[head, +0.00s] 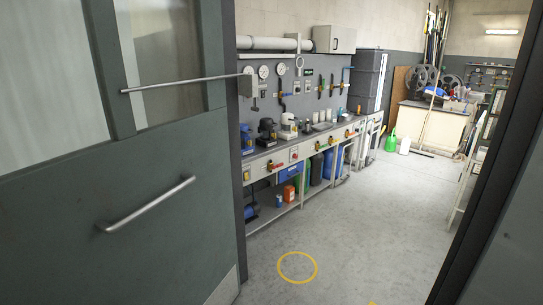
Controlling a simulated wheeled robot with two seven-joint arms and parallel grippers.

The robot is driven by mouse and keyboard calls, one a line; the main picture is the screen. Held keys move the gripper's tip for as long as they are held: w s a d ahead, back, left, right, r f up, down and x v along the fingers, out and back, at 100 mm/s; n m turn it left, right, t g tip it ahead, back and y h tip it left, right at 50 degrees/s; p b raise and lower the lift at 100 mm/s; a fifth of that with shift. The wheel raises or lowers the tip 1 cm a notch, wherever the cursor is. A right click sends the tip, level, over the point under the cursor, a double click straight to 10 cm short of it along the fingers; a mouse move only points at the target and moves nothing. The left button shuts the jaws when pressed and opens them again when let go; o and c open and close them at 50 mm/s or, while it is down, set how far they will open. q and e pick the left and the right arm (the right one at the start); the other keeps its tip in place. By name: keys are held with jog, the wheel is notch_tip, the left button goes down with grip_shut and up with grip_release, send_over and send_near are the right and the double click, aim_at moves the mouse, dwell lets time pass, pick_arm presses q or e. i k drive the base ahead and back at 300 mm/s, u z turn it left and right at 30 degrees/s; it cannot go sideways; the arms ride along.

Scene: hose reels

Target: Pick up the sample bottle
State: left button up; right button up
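I cannot make out a sample bottle for certain. Small items stand on the long workbench (305,138) along the left wall of the room, too small to tell apart. Larger blue, green and orange containers stand on the shelf under it, among them a blue cylinder (328,163) and an orange container (289,193). Neither of my grippers is in view.
An open grey-green door (120,200) with a bar handle (150,204) fills the left. A dark door frame (490,160) stands at the right. The floor (350,230) between is clear, with a yellow ring (297,281).

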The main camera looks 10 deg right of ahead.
aim_at(334, 117)
jog(key=z, duration=0.55)
jog(key=i, duration=2.8)
jog(key=z, duration=0.4)
jog(key=i, duration=2.7)
jog(key=u, duration=0.2)
